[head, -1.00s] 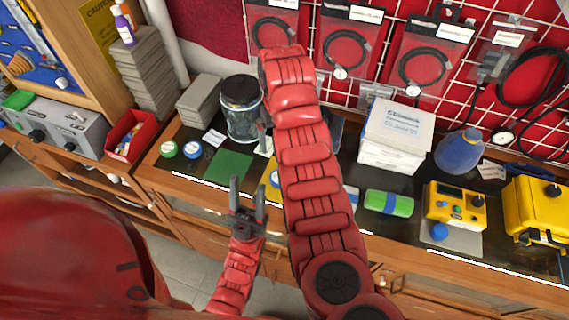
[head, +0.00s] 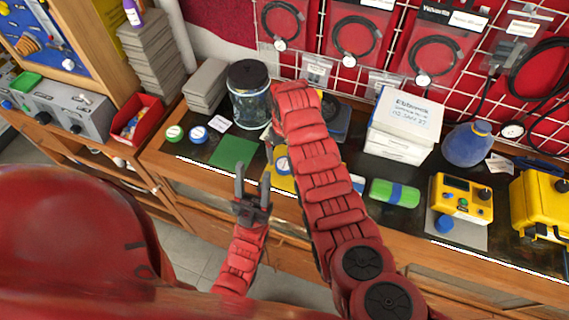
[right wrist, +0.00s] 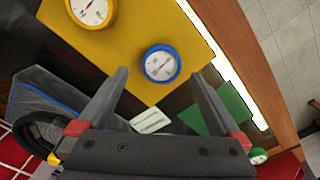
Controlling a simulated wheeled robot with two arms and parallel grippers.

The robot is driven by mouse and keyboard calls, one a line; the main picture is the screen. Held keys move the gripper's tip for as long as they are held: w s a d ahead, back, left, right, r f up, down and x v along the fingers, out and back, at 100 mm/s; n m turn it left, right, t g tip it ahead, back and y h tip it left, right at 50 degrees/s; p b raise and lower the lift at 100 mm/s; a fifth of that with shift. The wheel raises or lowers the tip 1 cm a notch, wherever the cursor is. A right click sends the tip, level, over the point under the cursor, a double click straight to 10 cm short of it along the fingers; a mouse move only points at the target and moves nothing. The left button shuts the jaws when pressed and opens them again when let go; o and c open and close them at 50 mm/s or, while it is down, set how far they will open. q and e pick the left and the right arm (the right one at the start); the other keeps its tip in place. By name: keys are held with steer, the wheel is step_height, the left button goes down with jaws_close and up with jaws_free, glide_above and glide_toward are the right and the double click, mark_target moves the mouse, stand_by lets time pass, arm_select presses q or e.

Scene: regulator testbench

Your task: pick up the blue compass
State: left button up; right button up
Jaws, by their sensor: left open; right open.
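The blue compass (right wrist: 161,64), a round white dial with a blue rim, lies on a yellow mat (right wrist: 131,45) in the right wrist view. In the head view the compass (head: 282,165) shows beside my right forearm, which partly covers the mat. My right gripper (right wrist: 159,78) is open and empty, its fingertips on either side of the compass in the picture; the height between them is unclear. In the head view the right gripper is mostly hidden behind the arm. My left gripper (head: 253,182) is open and empty in front of the bench edge.
A green mat (head: 234,151), a glass jar (head: 248,100) and green and blue round items (head: 198,133) stand left of the arm. A green case (head: 394,193) and yellow meter (head: 462,198) are to the right.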

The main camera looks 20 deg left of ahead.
mark_target(285, 164)
steer(key=shift+a+f+p, duration=0.1)
steer(key=shift+f+p, duration=0.4)
steer(key=shift+f, duration=0.15)
step_height(285, 164, down, 2)
steer(key=shift+s, duration=0.1)
steer(key=shift+f, duration=0.6)
steer(key=c, duration=1.3)
steer(key=shift+c, duration=0.2)
steer(key=shift+r+b, duration=0.2)
steer(key=shift+b, duration=0.15)
